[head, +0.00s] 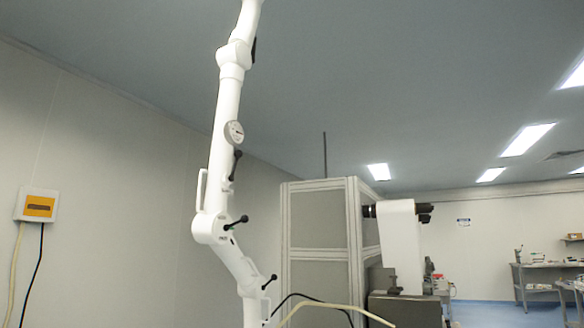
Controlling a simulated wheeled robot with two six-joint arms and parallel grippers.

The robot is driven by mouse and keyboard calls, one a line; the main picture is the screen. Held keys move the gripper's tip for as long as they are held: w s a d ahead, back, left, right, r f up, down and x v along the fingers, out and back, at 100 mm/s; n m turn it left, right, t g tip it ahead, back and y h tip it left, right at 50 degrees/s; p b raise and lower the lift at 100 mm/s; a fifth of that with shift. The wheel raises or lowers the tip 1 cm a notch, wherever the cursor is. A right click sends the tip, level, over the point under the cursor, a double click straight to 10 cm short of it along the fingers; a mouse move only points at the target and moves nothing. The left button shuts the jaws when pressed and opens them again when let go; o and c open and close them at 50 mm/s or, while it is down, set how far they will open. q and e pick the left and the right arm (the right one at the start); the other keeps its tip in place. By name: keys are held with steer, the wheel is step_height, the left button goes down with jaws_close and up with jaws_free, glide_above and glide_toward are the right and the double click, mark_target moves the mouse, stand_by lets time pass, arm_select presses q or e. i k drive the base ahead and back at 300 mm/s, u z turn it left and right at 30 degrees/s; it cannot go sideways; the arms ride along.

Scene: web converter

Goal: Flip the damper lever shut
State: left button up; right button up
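A white jointed extraction arm (225,120) rises through the middle left of the head view and runs out of the top of the picture. It carries several black levers. One black lever (236,164) stands nearly upright below a round dial (234,132). A third black lever (269,283) angles up at the lower joint. I cannot tell for sure which one is the damper lever. Neither of my grippers is in view.
A grey framed cabinet (318,225) stands behind the arm, with a white machine with a black head (400,245) to its right. A yellow and white box (38,205) hangs on the left wall. A cream tube (335,307) crosses at the bottom. Benches (545,266) stand far right.

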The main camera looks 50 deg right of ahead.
mark_target(238, 155)
steer(key=z, duration=1.1)
steer(key=k, duration=0.65)
steer(key=u, duration=0.5)
steer(key=i, duration=1.4)
steer(key=z, duration=0.15)
